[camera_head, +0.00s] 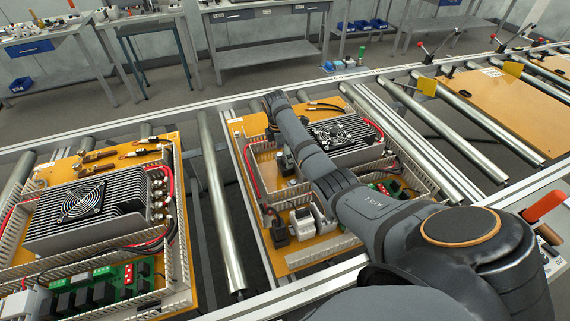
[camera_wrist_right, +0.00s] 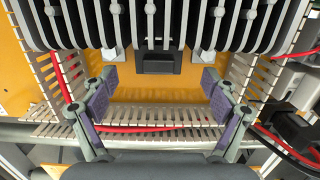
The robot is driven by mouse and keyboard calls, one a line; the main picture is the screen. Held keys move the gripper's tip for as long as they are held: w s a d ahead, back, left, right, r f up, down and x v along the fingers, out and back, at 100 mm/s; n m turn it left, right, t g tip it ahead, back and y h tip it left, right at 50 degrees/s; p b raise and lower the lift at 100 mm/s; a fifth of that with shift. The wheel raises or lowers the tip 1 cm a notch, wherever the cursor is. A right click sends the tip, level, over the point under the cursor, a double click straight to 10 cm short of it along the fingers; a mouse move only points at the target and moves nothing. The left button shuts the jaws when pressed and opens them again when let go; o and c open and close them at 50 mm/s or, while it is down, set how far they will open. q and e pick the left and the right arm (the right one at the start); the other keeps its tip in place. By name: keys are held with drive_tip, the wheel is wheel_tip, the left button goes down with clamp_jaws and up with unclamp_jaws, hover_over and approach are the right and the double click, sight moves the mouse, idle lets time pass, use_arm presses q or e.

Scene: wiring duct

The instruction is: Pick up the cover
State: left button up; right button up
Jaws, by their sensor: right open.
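I cannot make out a cover in the wrist view. My left gripper is not in view.
A black finned heat sink (camera_wrist_right: 165,20) stands beside the fingers in the wrist view. Another wired board (camera_head: 185,292) with a fan unit (camera_head: 82,201) lies at left. Metal rollers (camera_head: 220,215) separate the boards. Benches (camera_head: 265,45) stand behind the conveyor.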

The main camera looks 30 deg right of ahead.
sight(285, 165)
drive_tip(key=f, duration=0.4)
drive_tip(key=shift+d+f, duration=0.1)
drive_tip(key=shift+d, duration=0.1)
drive_tip(key=shift+w+f, duration=0.1)
drive_tip(key=shift+f, duration=0.25)
drive_tip(key=shift+r, duration=0.1)
drive_tip(key=shift+c, duration=0.7)
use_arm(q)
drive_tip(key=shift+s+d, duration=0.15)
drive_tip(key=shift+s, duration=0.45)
use_arm(e)
drive_tip(key=c, duration=1)
